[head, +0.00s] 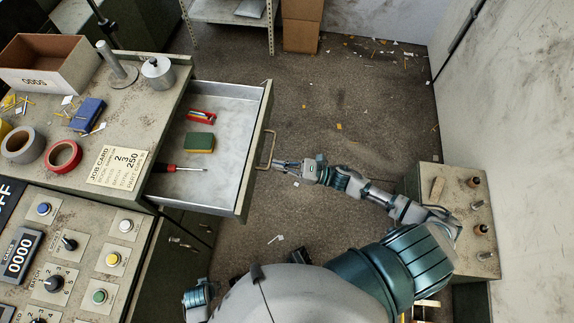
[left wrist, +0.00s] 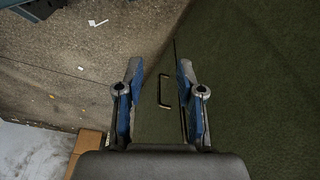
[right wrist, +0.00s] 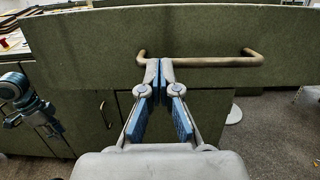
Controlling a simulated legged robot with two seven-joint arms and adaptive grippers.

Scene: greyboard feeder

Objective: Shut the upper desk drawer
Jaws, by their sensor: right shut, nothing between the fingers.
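The upper desk drawer (head: 239,150) stands pulled out from the desk, with its pale inside showing. It holds a red item (head: 201,117), a green-and-yellow sponge (head: 199,142) and a screwdriver (head: 178,168). Its bar handle (head: 267,150) is on the outer front. My right gripper (head: 280,165) is at that front, by the handle's near end. In the right wrist view its fingers (right wrist: 160,66) are shut and empty, just below the bar's left end; whether they touch the front I cannot tell. My left gripper (left wrist: 158,75) is open and empty, facing a dark green panel with a small handle (left wrist: 164,91).
The desk top (head: 140,120) carries an open box (head: 48,67), tape rolls (head: 64,156) and a job card (head: 119,167). A control panel (head: 85,255) is at lower left. A small bench (head: 452,215) stands at right. The floor (head: 340,110) beyond the drawer is open, with scattered scraps.

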